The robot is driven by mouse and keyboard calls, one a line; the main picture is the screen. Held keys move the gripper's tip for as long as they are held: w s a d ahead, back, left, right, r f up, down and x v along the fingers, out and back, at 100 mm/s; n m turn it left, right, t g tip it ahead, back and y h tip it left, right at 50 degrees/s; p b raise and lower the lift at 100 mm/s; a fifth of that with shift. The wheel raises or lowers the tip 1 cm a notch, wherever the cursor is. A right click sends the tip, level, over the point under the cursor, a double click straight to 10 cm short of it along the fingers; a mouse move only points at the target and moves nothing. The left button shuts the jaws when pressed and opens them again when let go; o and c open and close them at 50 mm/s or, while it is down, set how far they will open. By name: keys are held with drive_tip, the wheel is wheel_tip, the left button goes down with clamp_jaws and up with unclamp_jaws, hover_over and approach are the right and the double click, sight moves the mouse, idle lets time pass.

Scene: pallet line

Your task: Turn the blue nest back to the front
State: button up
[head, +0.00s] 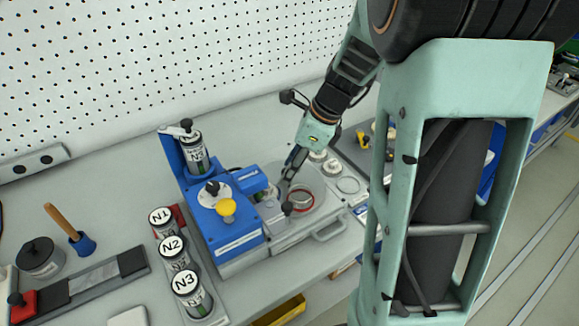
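A blue fixture (228,240) stands on the bench, with a yellow knob (227,208) and a black knob on its top. A blue upright bracket (170,152) at its back holds a labelled canister (193,150). A smaller blue part (254,182) sits at the fixture's right side, by my gripper. I cannot tell for sure which blue part is the nest. My gripper (286,190) reaches down between this part and a clear round cover with a red ring (303,202). Its fingers are small and partly hidden, so its opening and any contact are unclear.
Canisters N1 (161,218), N2 (173,248) and N3 (186,283) stand in a row left of the fixture. A wooden-handled tool (64,223) and a black round pot (38,257) are at the far left. A pegboard wall (150,60) closes the back. My arm hides the right side.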

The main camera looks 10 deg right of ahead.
clamp_jaws()
idle(0.3)
drive_tip(key=shift+n+p, duration=0.35)
drive_tip(key=shift+n, duration=0.25)
drive_tip(key=shift+w+r+n+g+p, duration=0.15)
drive_tip(key=shift+n+g+p, duration=0.6)
drive_tip(key=shift+n, duration=0.75)
drive_tip(key=shift+w+n+g+p, duration=0.15)
drive_tip(key=shift+n+g+p, duration=0.85)
drive_tip(key=shift+n, duration=1.3)
drive_tip(key=shift+w+a+n+g+h+p, duration=0.15)
drive_tip(key=shift+n+g+p, duration=0.35)
drive_tip(key=shift+n, duration=0.7)
drive_tip(key=shift+s+d+n+g+h+p, duration=0.2)
drive_tip(key=shift+n+p, duration=0.35)
drive_tip(key=shift+n, duration=0.65)
drive_tip(key=shift+w+a+n+g+h+p, duration=0.1)
drive_tip(key=shift+n+g+h+p, duration=0.15)
drive_tip(key=shift+n, duration=0.65)
drive_tip(key=shift+w+a+n+g+h+p, duration=0.1)
drive_tip(key=shift+n+g+h+p, duration=0.15)
drive_tip(key=shift+n, duration=1.15)
